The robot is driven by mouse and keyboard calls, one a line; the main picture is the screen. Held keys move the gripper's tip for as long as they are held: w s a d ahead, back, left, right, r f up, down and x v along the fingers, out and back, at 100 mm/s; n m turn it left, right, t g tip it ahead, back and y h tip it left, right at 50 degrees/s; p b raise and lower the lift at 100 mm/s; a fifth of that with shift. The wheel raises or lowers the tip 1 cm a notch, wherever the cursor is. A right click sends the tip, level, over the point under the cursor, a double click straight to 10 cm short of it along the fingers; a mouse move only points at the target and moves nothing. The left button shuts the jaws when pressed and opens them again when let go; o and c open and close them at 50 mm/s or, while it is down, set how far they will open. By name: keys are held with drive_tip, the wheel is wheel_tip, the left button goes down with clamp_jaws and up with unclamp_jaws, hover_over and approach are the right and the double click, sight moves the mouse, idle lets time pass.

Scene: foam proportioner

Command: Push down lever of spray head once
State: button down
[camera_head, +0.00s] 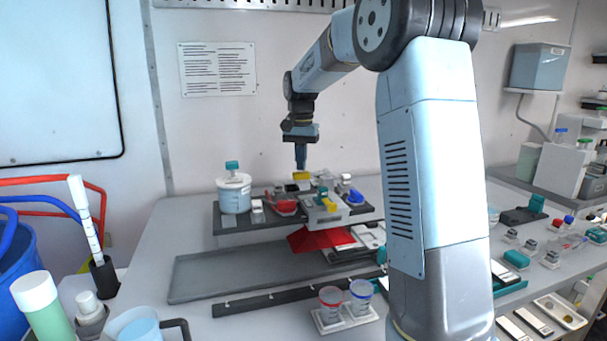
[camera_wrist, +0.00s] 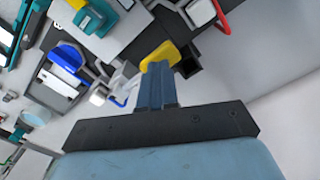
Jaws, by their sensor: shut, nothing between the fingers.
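My gripper (camera_head: 301,166) points straight down over the raised shelf at the middle of the bench, its fingers shut together with nothing between them. A yellow paddle-like piece (camera_head: 300,176), which looks like the spray head's lever, is right at the fingertips. In the wrist view, my blue fingers (camera_wrist: 159,72) overlap the near edge of the yellow lever (camera_wrist: 162,54). I cannot tell if they touch it. A dark block (camera_wrist: 188,64) sits beside the lever. The rest of the spray head is mostly hidden by my fingers and the crowded parts around it.
The raised dark shelf (camera_head: 235,222) also holds a white tub with a teal cap (camera_head: 234,194), a red dish (camera_head: 285,207) and a teal-and-yellow device (camera_head: 325,207). A long grey tray (camera_head: 215,278) lies in front. Two cups (camera_head: 331,301) stand near the bench front.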

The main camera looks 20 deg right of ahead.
sight(301, 173)
drive_tip(key=shift+r, duration=2.45)
drive_tip(key=shift+s, duration=0.1)
